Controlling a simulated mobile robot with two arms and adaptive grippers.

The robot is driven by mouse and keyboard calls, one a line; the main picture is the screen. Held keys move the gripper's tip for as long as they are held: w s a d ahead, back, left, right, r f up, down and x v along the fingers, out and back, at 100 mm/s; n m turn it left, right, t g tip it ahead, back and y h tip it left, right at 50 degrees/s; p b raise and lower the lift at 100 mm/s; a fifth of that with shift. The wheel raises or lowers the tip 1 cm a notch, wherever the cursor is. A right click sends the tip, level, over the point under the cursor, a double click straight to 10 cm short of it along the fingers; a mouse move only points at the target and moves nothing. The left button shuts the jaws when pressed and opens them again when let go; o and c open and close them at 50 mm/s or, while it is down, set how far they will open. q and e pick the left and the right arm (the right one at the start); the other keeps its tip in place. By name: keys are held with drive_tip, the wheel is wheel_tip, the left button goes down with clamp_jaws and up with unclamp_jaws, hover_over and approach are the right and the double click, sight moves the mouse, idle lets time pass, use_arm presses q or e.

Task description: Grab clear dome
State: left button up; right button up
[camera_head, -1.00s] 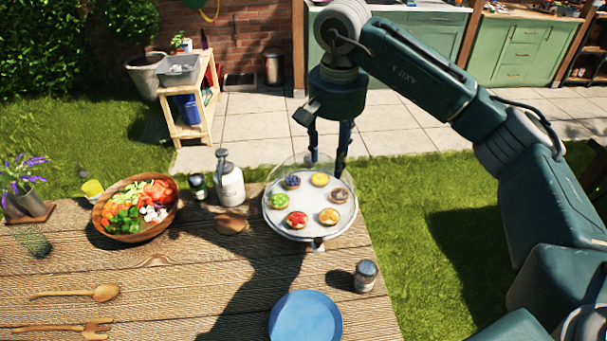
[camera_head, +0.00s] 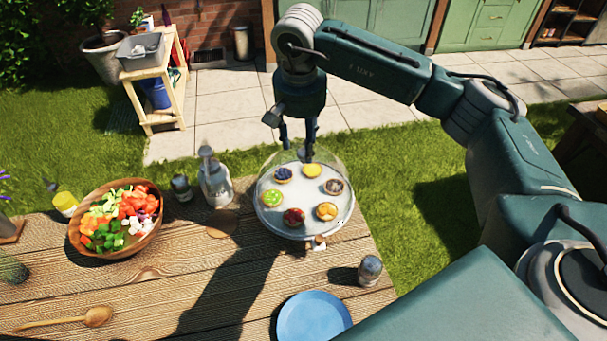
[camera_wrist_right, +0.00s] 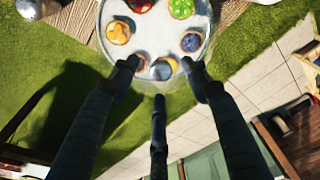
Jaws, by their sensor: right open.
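The clear dome (camera_head: 325,170) covers a white cake stand (camera_head: 289,219) with several fruit tarts at the right end of the wooden table. My right gripper (camera_head: 298,152) points down over the top of the dome, with its fingers near the dome's top. In the right wrist view the open fingers (camera_wrist_right: 164,78) spread around a metallic knob (camera_wrist_right: 163,69), which sits between the fingertips. I cannot tell whether the fingers touch it. My left gripper is not in view.
A blue plate (camera_head: 313,318) and a shaker (camera_head: 369,270) stand in front of the cake stand. A wooden salad bowl (camera_head: 151,236), a pump bottle (camera_head: 214,180) and a small jar (camera_head: 181,187) stand to its left. Grass lies behind and to the right.

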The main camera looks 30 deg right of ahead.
sight(304, 152)
drive_tip(key=f, duration=0.1)
drive_tip(key=f+p, duration=0.1)
drive_tip(key=f, duration=0.1)
drive_tip(key=shift+w+d+f, duration=0.2)
drive_tip(key=shift+w+d, duration=0.05)
drive_tip(key=shift+d, duration=0.1)
drive_tip(key=shift+f, duration=0.25)
drive_tip(key=shift+w, duration=0.1)
drive_tip(key=shift+c, duration=1)
drive_tip(key=c, duration=0.4)
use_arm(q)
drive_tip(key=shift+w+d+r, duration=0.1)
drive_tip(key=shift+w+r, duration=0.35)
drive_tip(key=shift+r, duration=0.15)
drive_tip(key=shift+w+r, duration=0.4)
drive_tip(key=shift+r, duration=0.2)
use_arm(e)
clamp_jaws()
